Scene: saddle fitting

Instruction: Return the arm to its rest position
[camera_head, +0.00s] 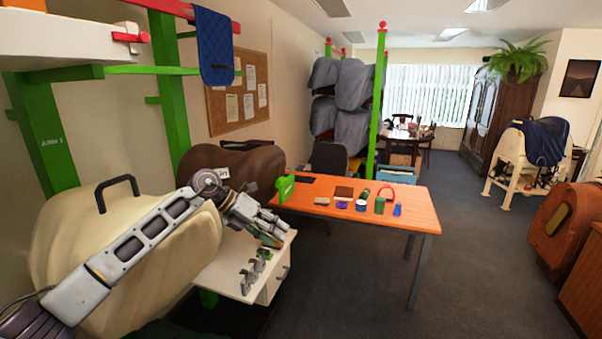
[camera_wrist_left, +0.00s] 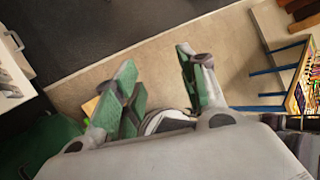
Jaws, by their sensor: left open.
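My left arm comes in from the lower left of the head view and reaches across the front of a cream horse-back form (camera_head: 75,240). My left gripper (camera_head: 272,238) is above the far end of a small white cabinet (camera_head: 225,277), left of the orange table. In the left wrist view the gripper (camera_wrist_left: 160,80) has its two green-padded fingers apart with nothing held between them. My right gripper is not in view.
The orange table (camera_head: 418,199) holds small items, including a green can (camera_head: 380,205) and a blue item (camera_head: 397,210). A brown saddle form (camera_head: 250,165) is behind my wrist. Grey floor (camera_head: 465,260) is open at the right.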

